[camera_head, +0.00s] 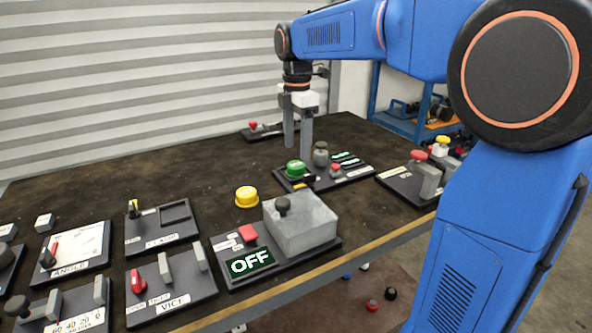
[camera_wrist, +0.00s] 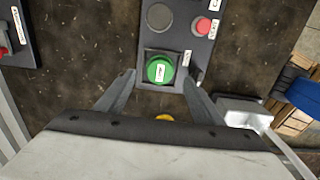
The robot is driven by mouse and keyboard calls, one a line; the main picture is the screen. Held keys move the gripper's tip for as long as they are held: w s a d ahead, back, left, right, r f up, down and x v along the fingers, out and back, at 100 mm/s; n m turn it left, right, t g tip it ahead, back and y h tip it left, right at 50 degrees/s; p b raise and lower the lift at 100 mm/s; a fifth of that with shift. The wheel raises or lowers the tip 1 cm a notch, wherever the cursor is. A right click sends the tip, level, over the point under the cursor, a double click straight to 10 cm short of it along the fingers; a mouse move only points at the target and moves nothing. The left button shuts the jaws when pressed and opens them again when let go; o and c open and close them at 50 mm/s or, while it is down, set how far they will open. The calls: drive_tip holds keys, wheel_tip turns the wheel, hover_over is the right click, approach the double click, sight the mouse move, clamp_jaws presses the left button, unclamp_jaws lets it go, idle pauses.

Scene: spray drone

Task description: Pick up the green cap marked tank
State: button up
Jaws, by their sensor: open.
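The green cap (camera_head: 296,168) sits at the left end of a dark panel on the table. In the wrist view the green cap (camera_wrist: 160,69) shows from above, with a small white label too small to read, on a square dark mount. My gripper (camera_head: 298,146) points down above and slightly behind the cap. In the wrist view its two fingers (camera_wrist: 160,82) are apart, one to each side below the cap, with nothing between them.
The cap's panel (camera_head: 352,174) also carries a grey knob (camera_head: 320,154) and a red button (camera_head: 336,169). A yellow cap (camera_head: 247,196) lies on the table (camera_head: 190,180) nearby. A grey box (camera_head: 300,222) stands in front, on the OFF panel. Bare table lies left of the green cap.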

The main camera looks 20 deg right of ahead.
sight(296, 164)
drive_tip(key=shift+a+f, duration=0.2)
drive_tip(key=shift+f, duration=2.35)
drive_tip(key=c, duration=1.2)
